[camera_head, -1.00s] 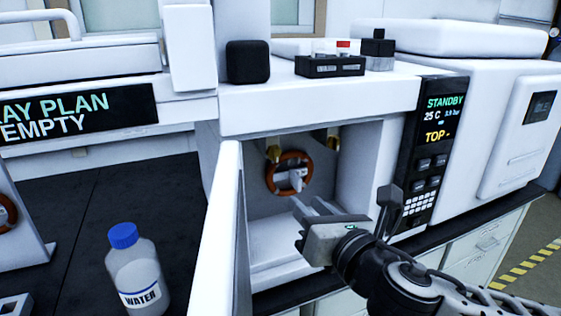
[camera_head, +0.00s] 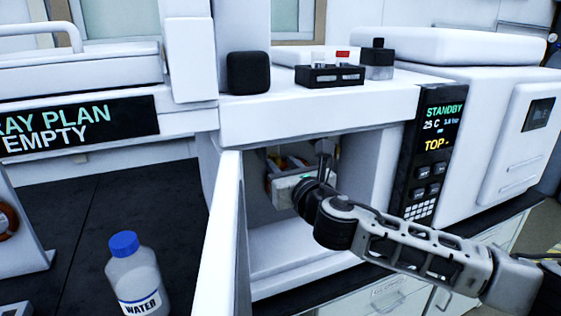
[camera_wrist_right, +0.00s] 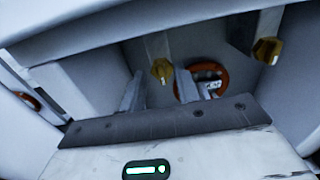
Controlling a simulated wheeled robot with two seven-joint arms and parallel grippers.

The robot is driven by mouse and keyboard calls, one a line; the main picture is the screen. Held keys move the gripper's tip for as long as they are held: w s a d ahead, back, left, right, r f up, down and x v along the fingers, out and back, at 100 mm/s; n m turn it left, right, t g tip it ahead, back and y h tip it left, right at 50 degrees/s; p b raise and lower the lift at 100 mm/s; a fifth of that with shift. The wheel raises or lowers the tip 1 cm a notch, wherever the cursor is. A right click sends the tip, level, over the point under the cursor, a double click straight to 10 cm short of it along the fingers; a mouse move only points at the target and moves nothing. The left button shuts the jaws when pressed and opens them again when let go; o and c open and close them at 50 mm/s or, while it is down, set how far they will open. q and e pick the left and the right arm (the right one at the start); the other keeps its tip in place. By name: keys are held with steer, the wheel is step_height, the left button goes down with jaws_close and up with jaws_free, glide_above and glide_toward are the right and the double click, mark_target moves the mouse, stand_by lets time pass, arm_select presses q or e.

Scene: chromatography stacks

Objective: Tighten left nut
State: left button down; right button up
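The left nut (camera_wrist_right: 162,70), a brass-coloured fitting, hangs from the ceiling of the open oven compartment. My right gripper (camera_wrist_right: 158,86) reaches inside with its two fingers apart. In the wrist view the left nut appears between the fingertips and a little beyond them, with no contact visible. The right nut (camera_wrist_right: 267,50) hangs farther right, clear of the fingers. An orange-brown coil (camera_wrist_right: 205,76) on the back wall is partly behind the right finger. In the head view my right gripper (camera_head: 287,184) covers most of the coil and nut area. My left gripper is out of view.
The opened white oven door (camera_head: 226,230) stands at the left of the compartment. A control panel (camera_head: 428,155) reading STANDBY is at its right. A WATER bottle (camera_head: 136,275) stands on the dark bench. The compartment floor looks clear.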

steer(key=shift+x, duration=0.95)
steer(key=shift+s, duration=0.1)
jaws_close()
